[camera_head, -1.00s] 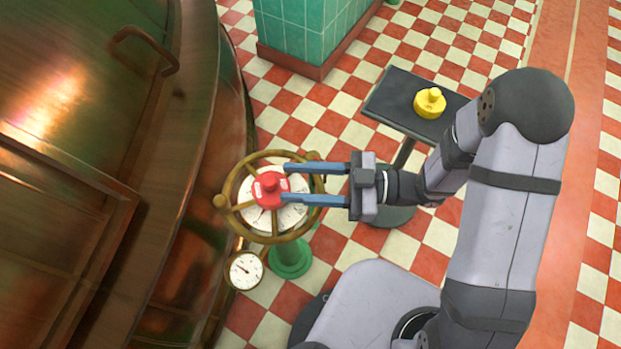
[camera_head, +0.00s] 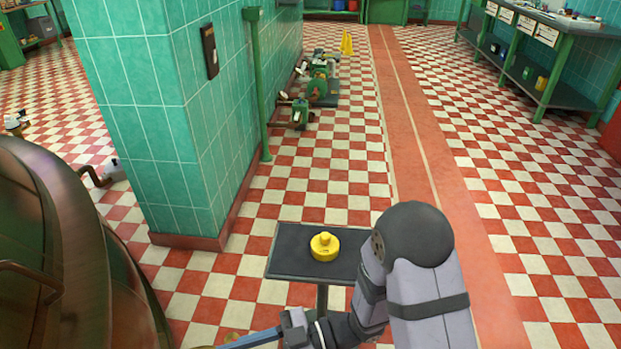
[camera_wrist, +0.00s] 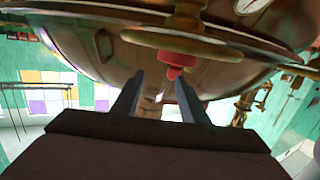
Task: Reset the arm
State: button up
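My gripper shows in the wrist view (camera_wrist: 158,92) with its two fingers apart and nothing between them. A red knobbed piece (camera_wrist: 178,58) is beyond the fingertips, at a brass handwheel (camera_wrist: 185,28) by the copper kettle (camera_wrist: 125,60); it looks clear of the fingers. In the head view only part of the gripper (camera_head: 248,340) shows at the bottom edge, and the handwheel and red piece are out of frame. A yellow knobbed piece (camera_head: 324,247) sits on a small dark stand (camera_head: 290,264), left of my arm.
The copper kettle (camera_head: 70,250) fills the lower left of the head view. A green tiled pillar (camera_head: 150,130) stands behind the stand. A workbench (camera_head: 540,50) is at the far right. The checkered floor between is largely open.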

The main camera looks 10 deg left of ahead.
jog(key=w+d+r+m+t+h+p, duration=0.35)
jog(key=w+t+p, duration=0.2)
jog(key=w, duration=0.35)
jog(key=w+d+r+m+t+h+p, duration=0.2)
jog(key=w+d+m+t+h+p, duration=0.25)
jog(key=w, duration=0.55)
jog(key=w+d+r+m+t+h+p, duration=0.2)
jog(key=d+r+p, duration=0.1)
jog(key=d, duration=0.4)
jog(key=w+d+r+m+t+h+p, duration=0.1)
jog(key=w+d+r+m+h+p, duration=0.15)
jog(key=d, duration=0.45)
jog(key=s+d+r+m+g+h+p, duration=0.1)
jog(key=s+d+r+m+h+p, duration=0.3)
jog(key=d, duration=0.3)
jog(key=s+d+r+m+g+p, duration=0.1)
jog(key=s+r+m+g+p, duration=0.2)
jog(key=s+r, duration=0.35)
jog(key=s+d+r+m+g+p, duration=0.2)
jog(key=s+r+m+g+p, duration=0.15)
jog(key=s, duration=0.55)
notch_tip(320, 180, down, 68)
jog(key=b, duration=6.6)
jog(key=shift+a+r+t+y+b, duration=0.25)
jog(key=shift+t+y+b, duration=0.1)
jog(key=shift+t+b, duration=0.1)
jog(key=shift+w, duration=0.1)
